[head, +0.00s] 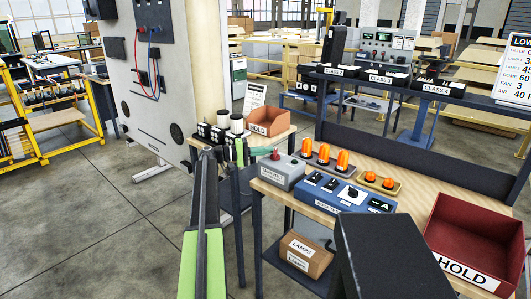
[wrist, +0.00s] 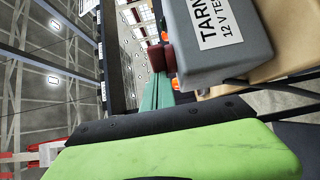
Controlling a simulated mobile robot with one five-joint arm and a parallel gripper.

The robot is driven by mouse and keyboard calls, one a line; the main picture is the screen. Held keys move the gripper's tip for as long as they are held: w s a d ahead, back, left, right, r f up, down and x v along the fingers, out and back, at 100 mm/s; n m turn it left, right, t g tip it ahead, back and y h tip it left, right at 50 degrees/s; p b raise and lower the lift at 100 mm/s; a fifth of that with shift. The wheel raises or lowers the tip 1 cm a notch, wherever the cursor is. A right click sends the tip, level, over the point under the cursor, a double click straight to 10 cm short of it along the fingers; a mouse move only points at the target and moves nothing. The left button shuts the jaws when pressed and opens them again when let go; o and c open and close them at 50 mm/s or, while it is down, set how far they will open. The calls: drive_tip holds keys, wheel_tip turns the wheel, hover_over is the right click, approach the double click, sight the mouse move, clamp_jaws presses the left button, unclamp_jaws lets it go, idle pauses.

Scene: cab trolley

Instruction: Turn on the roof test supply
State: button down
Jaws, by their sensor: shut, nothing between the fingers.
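The test supply is a grey box (head: 281,173) at the left end of the wooden bench. Its label, with "12 V TES..." readable in the wrist view (wrist: 215,45), faces outward. A red knob (head: 275,154) stands on its top; it also shows in the wrist view (wrist: 159,57). I cannot tell which setting it is in. My gripper (wrist: 156,88) is shut, and its teal fingers hold nothing. In the head view, the fingers (head: 262,154) lie beside the knob, on its left. I cannot tell whether they touch it.
Orange beacons (head: 324,155) stand behind a blue console (head: 345,196) with a dial and switches. Right is a red HOLD bin (head: 480,240); behind is a smaller bin (head: 267,119). A large grey panel (head: 165,80) stands left. Open floor (head: 75,220) lies at front left.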

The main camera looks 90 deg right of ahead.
drive_tip(key=shift+s+d, duration=0.1)
drive_tip(key=shift+w, duration=0.2)
drive_tip(key=v, duration=1.7)
